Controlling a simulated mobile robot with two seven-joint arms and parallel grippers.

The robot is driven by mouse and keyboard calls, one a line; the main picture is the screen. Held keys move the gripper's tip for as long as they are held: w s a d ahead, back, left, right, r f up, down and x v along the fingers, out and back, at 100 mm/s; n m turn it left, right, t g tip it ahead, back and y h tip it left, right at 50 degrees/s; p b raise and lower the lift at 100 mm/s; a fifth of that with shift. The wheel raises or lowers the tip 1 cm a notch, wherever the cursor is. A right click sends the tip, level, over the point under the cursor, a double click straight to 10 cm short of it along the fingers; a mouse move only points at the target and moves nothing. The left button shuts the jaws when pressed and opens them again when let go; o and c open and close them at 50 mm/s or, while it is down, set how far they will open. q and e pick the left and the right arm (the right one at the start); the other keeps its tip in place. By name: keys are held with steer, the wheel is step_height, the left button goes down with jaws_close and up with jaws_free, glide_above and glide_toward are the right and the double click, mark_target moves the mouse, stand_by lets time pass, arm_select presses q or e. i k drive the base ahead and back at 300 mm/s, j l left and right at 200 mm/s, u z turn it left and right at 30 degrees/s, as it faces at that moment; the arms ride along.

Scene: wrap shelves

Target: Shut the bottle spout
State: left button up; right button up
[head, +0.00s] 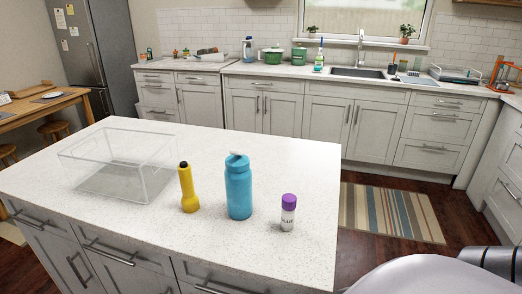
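A blue bottle (239,190) stands upright on the speckled white island counter (135,225). A small whitish spout (236,155) shows on top of its blue lid. The spout looks raised a little above the lid, but it is too small to tell its exact angle. Neither my left nor my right gripper is in view, so nothing is seen touching the bottle.
A yellow flashlight (188,192) stands left of the bottle, and a small purple-capped container (288,215) stands to its right near the counter's right edge. A clear open box (150,181) sits further left. The counter's front left is clear.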

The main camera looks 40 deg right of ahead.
mark_target(236, 152)
steer(key=i+j+z, duration=0.15)
steer(key=z, duration=0.25)
steer(key=j+z, duration=0.45)
steer(key=i+j+z, duration=0.15)
steer(key=z, duration=0.25)
steer(key=j+z, duration=0.4)
steer(key=l, duration=0.1)
